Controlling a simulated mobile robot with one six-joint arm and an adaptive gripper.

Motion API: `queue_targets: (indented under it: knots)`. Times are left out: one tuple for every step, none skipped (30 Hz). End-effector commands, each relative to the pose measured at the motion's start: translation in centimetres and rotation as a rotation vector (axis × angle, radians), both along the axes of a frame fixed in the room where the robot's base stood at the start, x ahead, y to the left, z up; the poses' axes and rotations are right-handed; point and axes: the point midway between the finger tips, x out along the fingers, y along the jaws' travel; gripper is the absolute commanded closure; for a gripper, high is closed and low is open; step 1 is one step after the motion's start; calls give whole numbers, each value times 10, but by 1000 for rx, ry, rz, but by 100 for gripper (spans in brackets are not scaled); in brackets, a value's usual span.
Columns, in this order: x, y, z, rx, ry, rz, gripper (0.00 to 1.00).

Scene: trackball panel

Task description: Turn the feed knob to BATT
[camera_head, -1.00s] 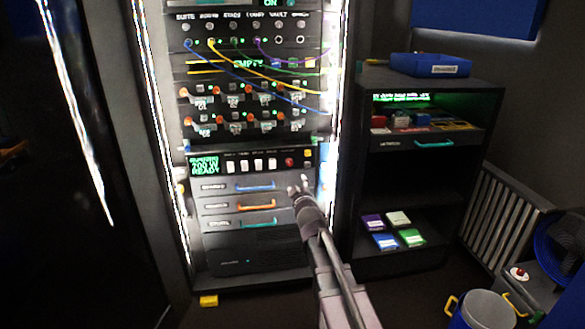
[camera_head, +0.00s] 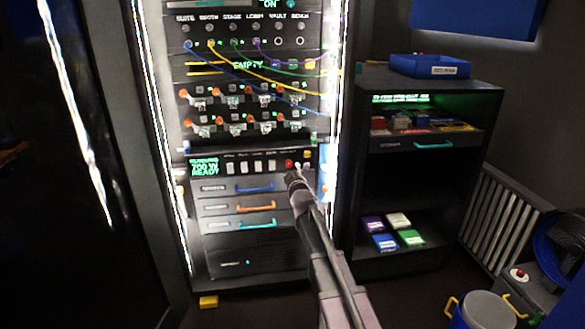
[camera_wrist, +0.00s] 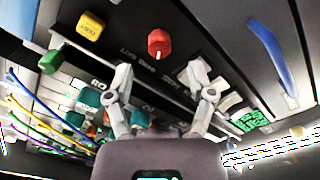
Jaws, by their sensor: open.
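A red knob (camera_head: 289,164), which looks like the feed knob, is at the right of the lit power panel's control row. In the wrist view the red knob (camera_wrist: 160,42) stands out from the dark panel with small white lettering beside it, too blurred to read surely. Its setting is unclear. My gripper (camera_head: 293,178) is just below the red knob in the head view. In the wrist view my gripper (camera_wrist: 160,76) is open and empty. Its fingers are spread to either side below the knob, with a gap; no contact shows.
A yellow knob (camera_wrist: 90,27) and a green knob (camera_wrist: 48,62) stand left of the red one. White switches (camera_head: 258,166) line the row. A blue drawer handle (camera_head: 255,188) sits below it. Coloured cables (camera_head: 262,79) hang higher. A dark shelf (camera_head: 400,197) stands right.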

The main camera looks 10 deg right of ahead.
Motion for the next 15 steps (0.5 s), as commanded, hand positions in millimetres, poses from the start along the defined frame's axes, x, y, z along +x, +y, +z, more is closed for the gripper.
queue_targets:
  knots:
    - [11, 0, 0, 1, 0, 0, 30]
    - [15, 0, 0, 1, 0, 0, 30]
    - [20, 0, 0, 1, 0, 0, 30]
    - [23, 0, 0, 1, 0, 0, 30]
    - [26, 0, 0, 1, 0, 0, 30]
    - [29, 0, 0, 1, 0, 0, 30]
    - [32, 0, 0, 0, 0, 0, 30]
    - [34, 0, 0, 0, 0, 0, 30]
    - [36, 0, 0, 0, 0, 0, 30]
    - [37, 0, 0, 0, 0, 0, 30]
    - [38, 0, 0, 0, 0, 0, 30]
    - [39, 0, 0, 0, 0, 0, 30]
    - [40, 0, 0, 0, 0, 0, 30]
    - [40, 0, 0, 0, 0, 0, 30]
    - [40, 0, 0, 0, 0, 0, 30]
